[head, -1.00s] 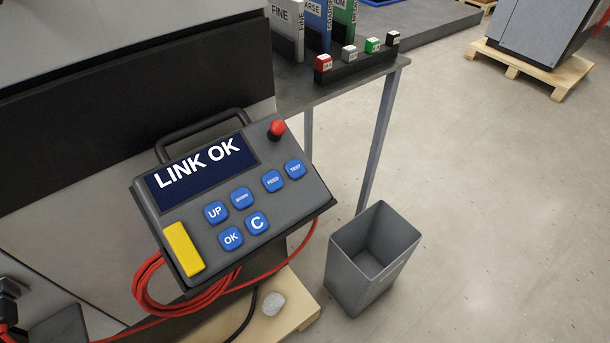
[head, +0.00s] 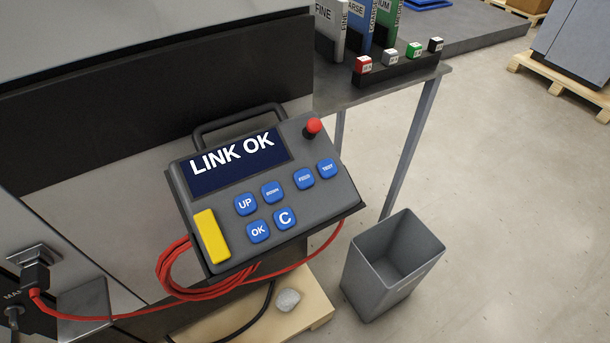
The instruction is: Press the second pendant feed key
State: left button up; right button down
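The pendant (head: 330,200) is a dark grey, tilted box fixed at the machine's front, in the middle of the head view. Its dark blue screen (head: 237,164) reads LINK OK. Its upper key row runs UP (head: 245,204), DOWN (head: 272,192), FEED (head: 304,178) and TEST (head: 327,168), all blue. Below them are blue OK (head: 258,231) and C (head: 285,218) keys. I see only one key marked FEED. A yellow bar (head: 211,236) is at the lower left and a red knob (head: 313,127) at the upper right. Neither of my grippers is in view.
Red cable (head: 180,270) hangs in coils below the pendant. A grey bin (head: 390,265) stands on the floor to the right. A bench (head: 345,92) behind holds labelled binders and a rack (head: 400,70) of small coloured blocks. A wooden pallet (head: 315,305) lies below.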

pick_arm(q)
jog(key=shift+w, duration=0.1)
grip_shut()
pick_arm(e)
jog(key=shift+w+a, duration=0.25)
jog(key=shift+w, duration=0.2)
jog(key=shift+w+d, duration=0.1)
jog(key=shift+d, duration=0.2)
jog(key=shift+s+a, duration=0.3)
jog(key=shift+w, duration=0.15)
